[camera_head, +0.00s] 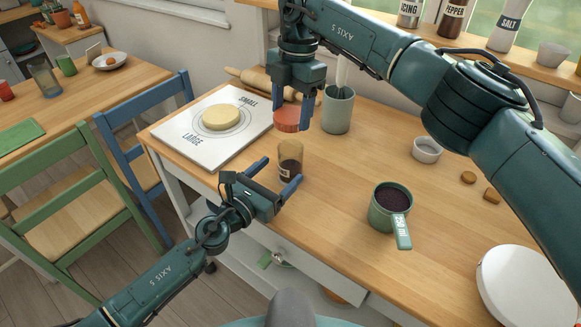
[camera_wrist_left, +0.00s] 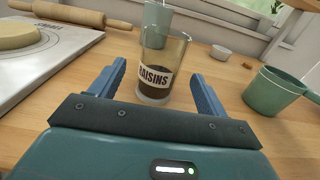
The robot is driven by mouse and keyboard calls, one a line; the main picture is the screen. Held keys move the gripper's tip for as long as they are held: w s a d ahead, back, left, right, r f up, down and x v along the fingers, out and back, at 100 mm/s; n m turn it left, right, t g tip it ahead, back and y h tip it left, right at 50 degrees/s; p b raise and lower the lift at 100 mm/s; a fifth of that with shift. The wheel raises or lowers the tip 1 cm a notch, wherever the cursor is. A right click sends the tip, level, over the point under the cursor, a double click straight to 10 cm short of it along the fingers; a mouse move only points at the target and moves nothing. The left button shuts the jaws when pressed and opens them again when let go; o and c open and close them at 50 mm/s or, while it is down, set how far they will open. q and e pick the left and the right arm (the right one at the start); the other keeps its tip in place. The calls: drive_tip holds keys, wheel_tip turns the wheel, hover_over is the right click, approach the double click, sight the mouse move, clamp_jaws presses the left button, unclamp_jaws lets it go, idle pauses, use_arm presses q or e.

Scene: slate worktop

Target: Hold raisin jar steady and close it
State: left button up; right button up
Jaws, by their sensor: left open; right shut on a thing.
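The raisin jar (camera_head: 290,163) is clear with dark raisins in its lower part and stands upright on the worktop without a lid. In the left wrist view its label reads RAISINS (camera_wrist_left: 157,75). My left gripper (camera_head: 275,175) is open, its blue fingers reaching toward the jar from the near side, one to each side. In the left wrist view the jar stands between and just beyond the fingertips (camera_wrist_left: 158,82). My right gripper (camera_head: 290,112) is shut on an orange-red lid (camera_head: 287,122), held above and slightly behind the jar. The lid is apart from the jar.
A grey-green cup (camera_head: 338,110) stands behind the jar. A white board (camera_head: 190,140) with a dough disc (camera_head: 221,118) lies left, a rolling pin (camera_head: 245,78) behind it. A green pot (camera_head: 377,210) and white bowl (camera_head: 427,150) stand right. The wood between is clear.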

sight(283, 169)
use_arm(q)
drive_tip(key=shift+x, duration=2.45)
drive_tip(key=shift+s, duration=0.1)
drive_tip(key=c, duration=1.5)
use_arm(e)
drive_tip(key=shift+f, duration=2.5)
drive_tip(key=shift+f, duration=0.85)
drive_tip(key=shift+f, duration=0.6)
